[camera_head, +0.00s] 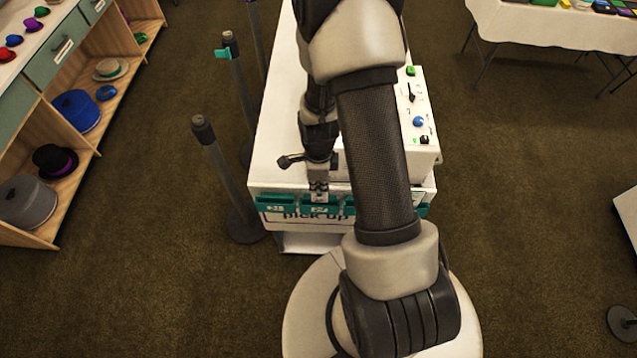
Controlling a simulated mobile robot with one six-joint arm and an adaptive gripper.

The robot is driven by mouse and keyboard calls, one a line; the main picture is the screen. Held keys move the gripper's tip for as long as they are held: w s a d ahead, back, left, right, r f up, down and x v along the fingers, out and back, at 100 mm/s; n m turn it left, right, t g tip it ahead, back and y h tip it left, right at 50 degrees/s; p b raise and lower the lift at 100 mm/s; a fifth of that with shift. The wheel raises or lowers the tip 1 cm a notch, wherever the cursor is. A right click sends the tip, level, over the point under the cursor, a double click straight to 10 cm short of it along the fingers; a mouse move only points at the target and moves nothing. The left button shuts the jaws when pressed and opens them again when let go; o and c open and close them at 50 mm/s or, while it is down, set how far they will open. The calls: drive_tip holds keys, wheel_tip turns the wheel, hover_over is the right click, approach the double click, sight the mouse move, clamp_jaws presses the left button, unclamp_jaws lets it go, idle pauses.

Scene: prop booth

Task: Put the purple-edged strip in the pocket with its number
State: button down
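My gripper (319,196) points down at the front edge of the white counter (275,150), just above a row of teal pockets. The left pocket (276,200) and the pocket below my gripper (320,206) carry small white number labels, too small to read surely. Another pocket (423,210) shows at the right end; my forearm hides the part of the row between. I cannot make out a purple-edged strip. A small pale patch shows at my fingertips, but I cannot tell whether it is a strip or part of the fingers.
A white box with buttons and a lever (425,155) stands on the counter's right side. Dark posts (225,165) stand close along its left. A shelf with hats (75,110) is at the left, a white-clothed table (550,28) at the back right.

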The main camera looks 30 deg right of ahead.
sight(319, 202)
drive_tip(key=shift+f+b, duration=2.5)
drive_tip(key=shift+f, duration=0.45)
drive_tip(key=c, duration=1.7)
unclamp_jaws()
wheel_tip(319, 202, up, 12)
drive_tip(key=shift+f, duration=0.1)
